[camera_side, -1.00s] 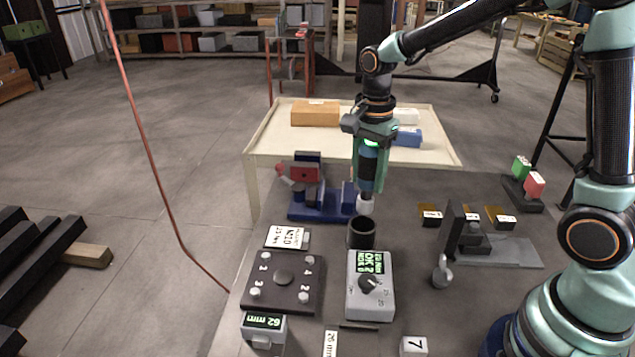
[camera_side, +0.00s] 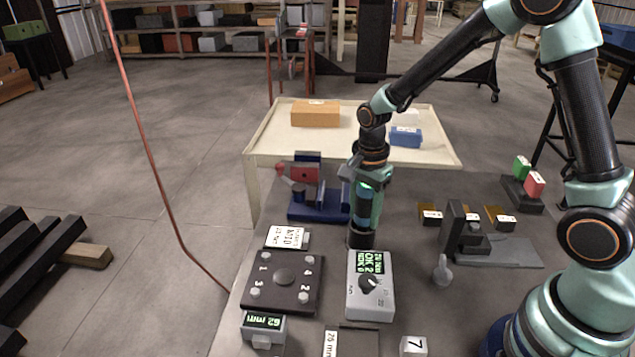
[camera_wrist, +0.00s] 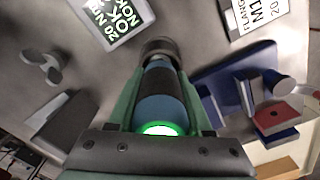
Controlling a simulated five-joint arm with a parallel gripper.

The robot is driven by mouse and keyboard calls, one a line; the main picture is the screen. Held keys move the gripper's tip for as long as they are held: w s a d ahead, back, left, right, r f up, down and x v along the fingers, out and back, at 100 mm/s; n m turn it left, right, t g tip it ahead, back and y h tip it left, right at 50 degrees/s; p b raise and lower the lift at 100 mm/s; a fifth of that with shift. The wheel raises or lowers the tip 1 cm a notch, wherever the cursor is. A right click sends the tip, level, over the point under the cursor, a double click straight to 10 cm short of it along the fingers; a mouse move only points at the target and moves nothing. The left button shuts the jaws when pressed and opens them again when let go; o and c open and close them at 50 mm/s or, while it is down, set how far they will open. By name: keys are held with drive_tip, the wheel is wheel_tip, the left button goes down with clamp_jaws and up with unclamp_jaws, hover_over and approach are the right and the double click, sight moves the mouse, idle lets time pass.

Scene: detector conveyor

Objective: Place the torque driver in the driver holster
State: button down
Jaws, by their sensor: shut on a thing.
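The torque driver (camera_side: 364,208) is a blue and dark cylinder held upright in my gripper (camera_side: 366,217) in the side view. The black cup-like driver holster (camera_side: 361,240) stands directly below, and the driver's white tip is out of sight inside its mouth. In the wrist view my gripper (camera_wrist: 160,90) has its two green fingers on either side of the driver (camera_wrist: 158,108), which has a lit green ring. The holster (camera_wrist: 170,47) rim surrounds the driver's far end. How deep the driver sits is hidden.
A grey torque tester (camera_side: 370,290) stands just in front of the holster. A bolt plate (camera_side: 283,282) and a label card (camera_side: 288,237) lie to the left. A blue-based vise (camera_side: 310,208) is behind left. A dark bracket stand (camera_side: 458,230) is to the right.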

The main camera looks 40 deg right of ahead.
drive_tip(key=shift+f, duration=0.1)
drive_tip(key=shift+c, duration=1.6)
unclamp_jaws()
wheel_tip(320, 180, up, 12)
drive_tip(key=shift+r, duration=0.1)
drive_tip(key=s+r+n+t, duration=0.5)
drive_tip(key=s+n, duration=0.5)
drive_tip(key=n, duration=0.6)
drive_tip(key=shift+s+d+r+t, duration=0.2)
drive_tip(key=shift+s+r+t, duration=0.15)
drive_tip(key=shift+r, duration=0.4)
